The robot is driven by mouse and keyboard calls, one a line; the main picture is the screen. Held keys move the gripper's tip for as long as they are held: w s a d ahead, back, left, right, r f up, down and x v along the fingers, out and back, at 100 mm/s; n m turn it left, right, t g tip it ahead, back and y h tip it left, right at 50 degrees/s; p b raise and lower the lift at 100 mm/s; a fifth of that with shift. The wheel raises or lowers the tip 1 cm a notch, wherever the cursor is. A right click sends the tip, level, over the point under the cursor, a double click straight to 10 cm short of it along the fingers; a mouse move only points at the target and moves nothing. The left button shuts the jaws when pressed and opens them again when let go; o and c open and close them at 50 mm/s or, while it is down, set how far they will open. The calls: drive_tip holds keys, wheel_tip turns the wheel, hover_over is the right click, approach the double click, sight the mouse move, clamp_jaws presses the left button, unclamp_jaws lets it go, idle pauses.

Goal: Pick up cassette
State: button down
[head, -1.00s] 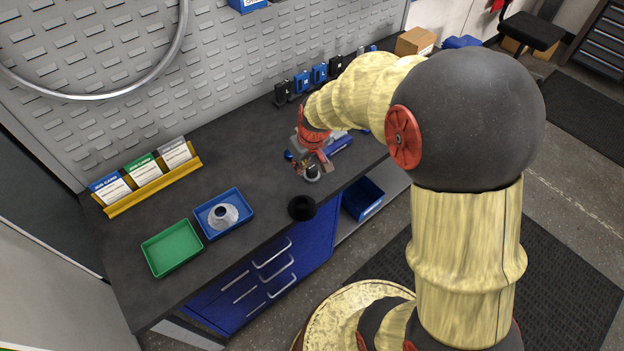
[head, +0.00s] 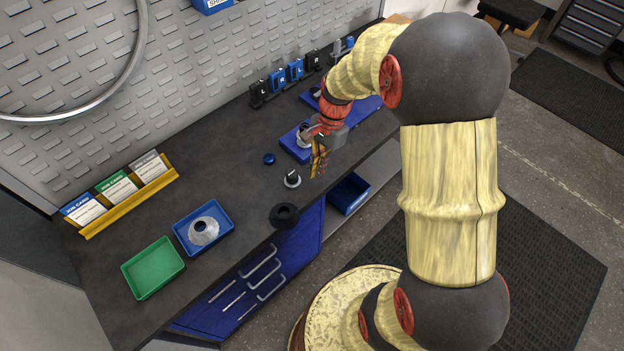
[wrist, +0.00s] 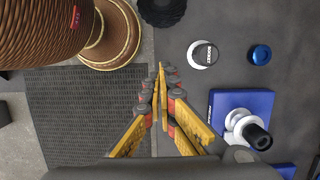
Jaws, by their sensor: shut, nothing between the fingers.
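The silver, cone-shaped stepped part that looks like the cassette (head: 204,231) sits in a blue tray (head: 184,242) on the bench, left of my gripper. It is not in the wrist view. My gripper (head: 318,172) is over the bench's front edge, to the right of the tray and apart from it. In the wrist view my gripper (wrist: 160,70) has its yellow fingertips together with nothing between them.
A green tray (head: 153,268) is left of the blue tray. A black ridged ring (head: 284,215), a dark-topped ring piece (head: 292,178) and a blue cap (head: 269,159) lie between tray and gripper. Card holders (head: 128,200) stand behind. Bench around the trays is clear.

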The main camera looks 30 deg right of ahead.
sight(297, 208)
drive_tip(key=b+x, duration=0.2)
drive_tip(key=x, duration=0.6)
drive_tip(key=shift+f, duration=0.25)
drive_tip(key=a, duration=0.1)
drive_tip(key=s+a, duration=0.1)
drive_tip(key=a, duration=0.1)
drive_tip(key=shift+f+b, duration=0.2)
drive_tip(key=shift+b, duration=0.1)
drive_tip(key=shift+s+a, duration=0.15)
drive_tip(key=shift+a, duration=0.35)
drive_tip(key=shift+a+r, duration=0.1)
drive_tip(key=shift+s+a+p, duration=0.25)
drive_tip(key=shift+a+p, duration=0.3)
drive_tip(key=shift+p, duration=0.05)
drive_tip(key=shift+a, duration=0.15)
